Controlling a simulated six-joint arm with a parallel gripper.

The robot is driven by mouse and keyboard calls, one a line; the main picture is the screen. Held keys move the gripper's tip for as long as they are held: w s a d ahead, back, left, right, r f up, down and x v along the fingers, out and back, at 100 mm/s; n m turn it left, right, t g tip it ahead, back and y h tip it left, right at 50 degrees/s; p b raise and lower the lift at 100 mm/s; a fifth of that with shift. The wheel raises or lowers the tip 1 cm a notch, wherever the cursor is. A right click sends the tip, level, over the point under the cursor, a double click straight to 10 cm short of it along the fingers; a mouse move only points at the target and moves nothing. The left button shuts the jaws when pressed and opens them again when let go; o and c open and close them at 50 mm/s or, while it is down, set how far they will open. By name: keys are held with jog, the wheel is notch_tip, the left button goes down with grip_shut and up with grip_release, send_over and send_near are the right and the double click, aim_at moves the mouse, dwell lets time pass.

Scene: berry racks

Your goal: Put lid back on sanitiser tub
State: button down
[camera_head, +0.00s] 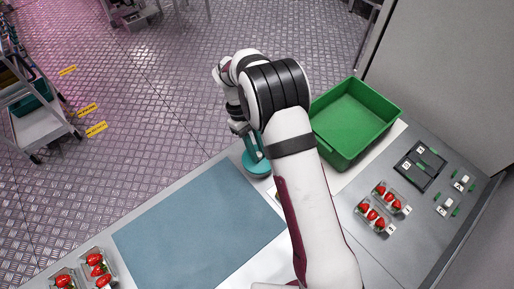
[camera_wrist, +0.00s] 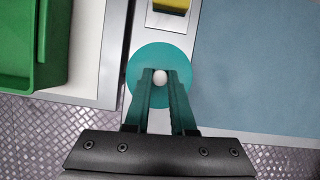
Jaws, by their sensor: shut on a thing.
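A round teal lid (camera_wrist: 143,62) with a white ball knob (camera_wrist: 160,77) lies under my gripper in the wrist view. My gripper (camera_wrist: 160,80) is shut on the knob, with one finger on each side of it. In the head view my gripper (camera_head: 253,155) points down at a round teal shape (camera_head: 257,169) near the table's back edge, between the blue mat and the green crate. I cannot tell how much of that shape is lid and how much is tub. No separate tub shows; the lid hides what is below it.
The green crate (camera_head: 372,147) stands to the right in the head view. The bare blue mat (camera_head: 195,235) lies left of my arm. Strawberry punnets (camera_head: 375,217) sit at right, others (camera_head: 95,268) at lower left. A yellow block (camera_wrist: 172,4) shows beyond the lid.

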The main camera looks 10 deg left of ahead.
dwell(0.3)
jog(key=shift+c, duration=1)
grip_release()
jog(key=shift+r, duration=2.45)
grip_shut()
jog(key=shift+f, duration=0.15)
jog(key=shift+f, duration=1.85)
